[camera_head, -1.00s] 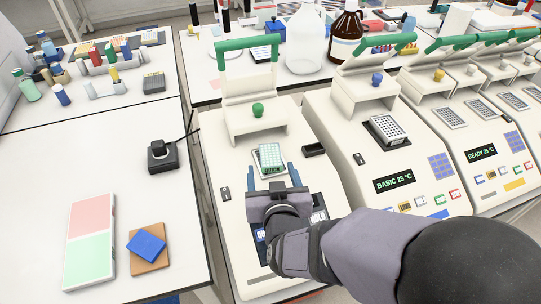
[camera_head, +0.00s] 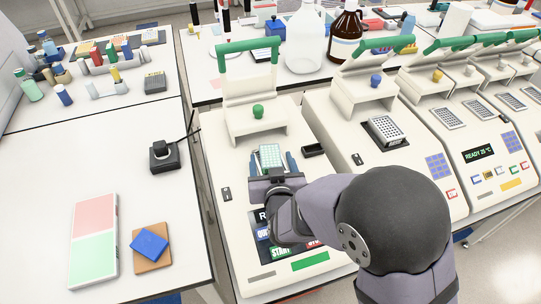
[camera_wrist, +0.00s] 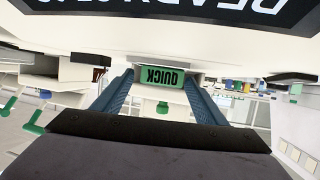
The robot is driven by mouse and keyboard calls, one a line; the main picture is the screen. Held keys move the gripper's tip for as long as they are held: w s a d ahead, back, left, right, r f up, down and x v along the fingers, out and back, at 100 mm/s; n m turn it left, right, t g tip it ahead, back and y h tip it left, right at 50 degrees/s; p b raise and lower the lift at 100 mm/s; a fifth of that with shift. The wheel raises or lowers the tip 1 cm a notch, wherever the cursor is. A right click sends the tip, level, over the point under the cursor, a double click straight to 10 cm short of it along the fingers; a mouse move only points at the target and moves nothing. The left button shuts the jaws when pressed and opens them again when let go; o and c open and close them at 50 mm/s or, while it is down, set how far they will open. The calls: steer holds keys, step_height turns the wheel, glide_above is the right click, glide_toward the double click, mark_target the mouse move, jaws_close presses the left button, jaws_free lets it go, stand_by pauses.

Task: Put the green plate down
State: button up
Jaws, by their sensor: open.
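The pale green plate (camera_head: 271,154) is at the block of the nearest thermal cycler (camera_head: 221,164), below its raised lid with the green handle. My gripper (camera_head: 272,163) is open, with blue fingers on either side of the plate. In the wrist view the fingers (camera_wrist: 158,82) flank the label, with visible gaps. My gripper hides the plate's near edge in the head view, so I cannot tell how fully it is seated.
More open-lidded cyclers stand to the right; the neighbour holds a white plate (camera_head: 386,130). On the left bench are a pink-and-green pad (camera_head: 93,240), a blue block (camera_head: 149,244) on a brown square and a black device (camera_head: 164,155). Bottles (camera_head: 305,40) stand behind.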

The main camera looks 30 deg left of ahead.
mark_target(271, 161)
steer(key=shift+w+a+f, duration=0.1)
steer(key=shift+w+a, duration=0.05)
steer(key=shift+w, duration=0.05)
steer(key=c, duration=1.2)
step_height(271, 161, up, 10)
steer(key=shift+r, duration=0.1)
